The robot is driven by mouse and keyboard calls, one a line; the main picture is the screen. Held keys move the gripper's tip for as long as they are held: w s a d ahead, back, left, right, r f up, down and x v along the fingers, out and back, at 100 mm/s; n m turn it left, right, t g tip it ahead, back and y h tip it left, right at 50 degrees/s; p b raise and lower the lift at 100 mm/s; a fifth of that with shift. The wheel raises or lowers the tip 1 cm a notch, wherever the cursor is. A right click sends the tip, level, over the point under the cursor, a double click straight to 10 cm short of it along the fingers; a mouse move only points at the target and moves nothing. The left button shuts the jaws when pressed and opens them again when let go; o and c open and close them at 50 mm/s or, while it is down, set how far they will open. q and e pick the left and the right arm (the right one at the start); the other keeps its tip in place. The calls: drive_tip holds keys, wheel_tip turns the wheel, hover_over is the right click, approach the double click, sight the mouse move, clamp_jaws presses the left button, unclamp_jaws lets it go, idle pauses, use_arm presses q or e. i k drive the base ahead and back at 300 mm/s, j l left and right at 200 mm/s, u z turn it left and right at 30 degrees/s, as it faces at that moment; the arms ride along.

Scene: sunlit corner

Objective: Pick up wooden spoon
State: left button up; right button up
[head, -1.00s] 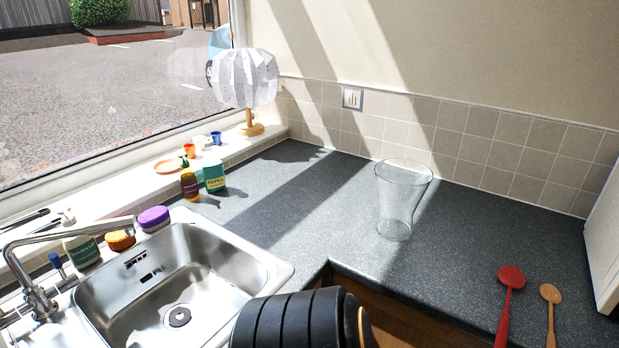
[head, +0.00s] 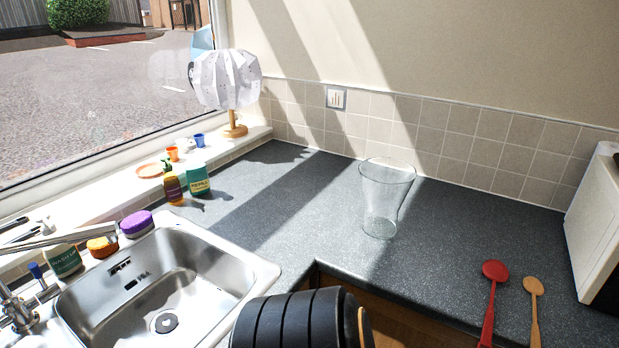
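The wooden spoon (head: 534,290) lies on the dark countertop (head: 450,245) at the lower right of the head view. Its round bowl points away from me and its handle runs down to the bottom edge of the picture. A red spoon (head: 494,272) lies just to its left, apart from it. A black ribbed part (head: 300,322) at the bottom centre seems to be part of my own body. No gripper fingers show in the view.
A clear glass vase (head: 384,200) stands mid-counter, left of the spoons. A white appliance (head: 598,225) stands at the right edge. The steel sink (head: 200,275) is at lower left. A lamp (head: 228,85) and small bottles stand near the window. The counter around the vase is clear.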

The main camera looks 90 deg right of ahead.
sight(531, 284)
drive_tip(key=j+z, duration=0.1)
drive_tip(key=z, duration=4)
drive_tip(key=k+j, duration=0.05)
drive_tip(key=j, duration=0.05)
